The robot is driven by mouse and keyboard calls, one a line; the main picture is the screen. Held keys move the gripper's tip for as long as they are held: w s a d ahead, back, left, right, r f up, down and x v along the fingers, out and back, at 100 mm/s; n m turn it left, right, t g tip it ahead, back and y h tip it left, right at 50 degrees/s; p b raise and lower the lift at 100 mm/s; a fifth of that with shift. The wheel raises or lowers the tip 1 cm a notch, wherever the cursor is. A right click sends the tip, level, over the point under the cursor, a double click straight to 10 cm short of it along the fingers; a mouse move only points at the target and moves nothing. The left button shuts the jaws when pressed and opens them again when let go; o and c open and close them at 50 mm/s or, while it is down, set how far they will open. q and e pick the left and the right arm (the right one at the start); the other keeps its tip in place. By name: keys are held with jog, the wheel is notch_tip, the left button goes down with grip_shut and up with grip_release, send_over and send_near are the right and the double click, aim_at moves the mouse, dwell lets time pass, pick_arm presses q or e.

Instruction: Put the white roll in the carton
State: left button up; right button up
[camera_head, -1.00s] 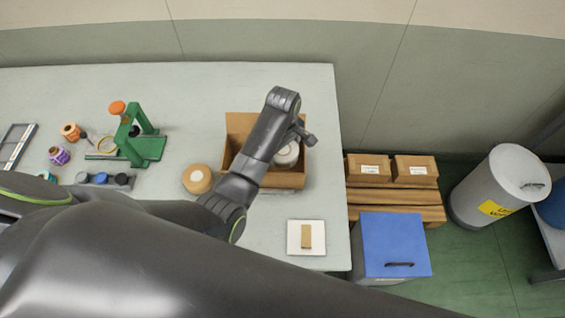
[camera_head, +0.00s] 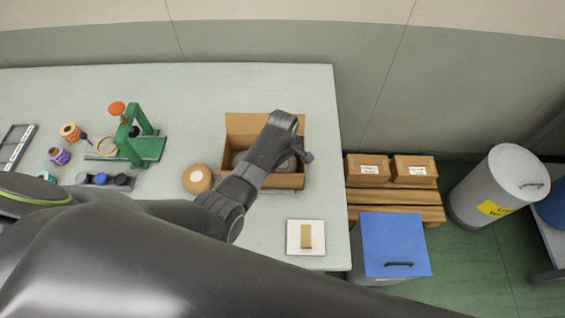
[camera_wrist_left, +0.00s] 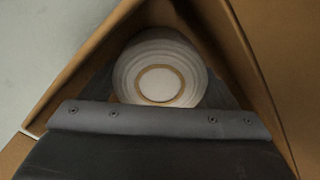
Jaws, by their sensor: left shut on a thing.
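The open cardboard carton (camera_head: 240,124) stands on the table near its right end. My left gripper (camera_head: 290,158) reaches down into the carton, and my arm hides much of its inside. In the left wrist view the white roll (camera_wrist_left: 160,70) shows with its round end and brown core ring towards the camera, between the brown carton walls (camera_wrist_left: 252,60). My left gripper is shut on the white roll, inside the carton. The fingertips are hidden, and I cannot tell whether the roll touches the carton floor. My right gripper is not in view.
A tan roll (camera_head: 197,179) stands just left of the carton. A green rewinder stand (camera_head: 140,145) and several small spools are further left. A white pad with a tan block (camera_head: 306,236) lies at the front right. A blue-lidded bin (camera_head: 394,245) stands beyond the table's right edge.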

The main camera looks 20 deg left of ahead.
pick_arm(q)
jog(key=o, duration=1.1)
jog(key=shift+f, duration=0.1)
notch_tip(320, 180, up, 12)
jog(key=shift+r, duration=0.15)
